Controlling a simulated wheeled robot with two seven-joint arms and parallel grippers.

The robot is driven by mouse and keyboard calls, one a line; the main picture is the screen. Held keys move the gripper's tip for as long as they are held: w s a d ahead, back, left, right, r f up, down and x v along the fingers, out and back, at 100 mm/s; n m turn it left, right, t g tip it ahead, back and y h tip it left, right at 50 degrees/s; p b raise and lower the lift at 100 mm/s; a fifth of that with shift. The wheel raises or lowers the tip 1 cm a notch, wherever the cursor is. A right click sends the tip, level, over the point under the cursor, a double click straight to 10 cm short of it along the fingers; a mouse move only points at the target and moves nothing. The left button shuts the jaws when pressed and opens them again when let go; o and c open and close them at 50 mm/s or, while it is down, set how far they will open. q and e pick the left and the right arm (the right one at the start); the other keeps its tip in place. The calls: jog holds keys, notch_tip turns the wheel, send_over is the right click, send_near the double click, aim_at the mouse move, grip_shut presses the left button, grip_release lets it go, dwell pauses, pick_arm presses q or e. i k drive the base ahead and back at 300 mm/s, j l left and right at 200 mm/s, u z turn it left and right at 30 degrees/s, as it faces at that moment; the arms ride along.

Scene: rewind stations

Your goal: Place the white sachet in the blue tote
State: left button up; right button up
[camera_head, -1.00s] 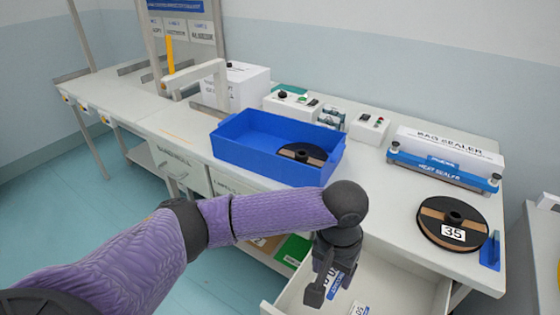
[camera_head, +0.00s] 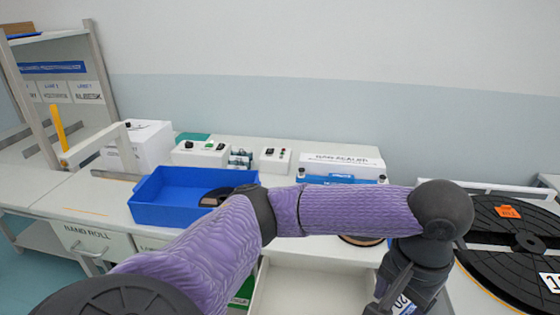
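The blue tote (camera_head: 163,215) stands on the bench at left of centre, open at the top. My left arm reaches across the view to the right. Its gripper (camera_head: 388,297) is low at the right, above the front of the bench, with its fingers partly cut off by the bottom edge. A white sachet (camera_head: 404,306) with dark print and some blue shows between the fingers and looks held. The gripper and sachet are well to the right of the tote, apart from it. My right gripper is out of view.
A dark reel (camera_head: 214,197) lies inside the tote, partly hidden by my arm. An open white drawer (camera_head: 300,292) juts out below the bench front. The bag sealer (camera_head: 342,167) and control boxes (camera_head: 200,153) stand behind. A large black disc (camera_head: 510,240) is at right.

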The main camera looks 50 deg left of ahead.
aim_at(173, 204)
jog(key=j+z, duration=0.2)
jog(key=z, duration=0.3)
jog(key=k+j+z, duration=0.15)
jog(key=z, duration=0.3)
jog(key=k+j+z, duration=0.1)
jog(key=z, duration=0.4)
jog(key=k+z, duration=0.15)
jog(key=z, duration=0.3)
jog(key=k+z, duration=0.2)
jog(key=z, duration=0.3)
jog(key=k+z, duration=0.15)
jog(key=z, duration=0.3)
jog(key=k+j+z, duration=0.25)
jog(key=k, duration=0.15)
jog(key=k+z, duration=0.25)
jog(key=k, duration=0.15)
jog(key=k+u, duration=0.1)
jog(key=u, duration=0.35)
jog(key=j+u, duration=0.1)
jog(key=u, duration=0.4)
jog(key=k+j+u, duration=0.1)
jog(key=u, duration=0.35)
jog(key=j+u, duration=0.15)
jog(key=u, duration=0.75)
jog(key=j+u, duration=0.1)
jog(key=u, duration=1.2)
jog(key=j+u, duration=0.1)
jog(key=u, duration=0.35)
jog(key=i+u, duration=0.1)
jog(key=u, duration=0.75)
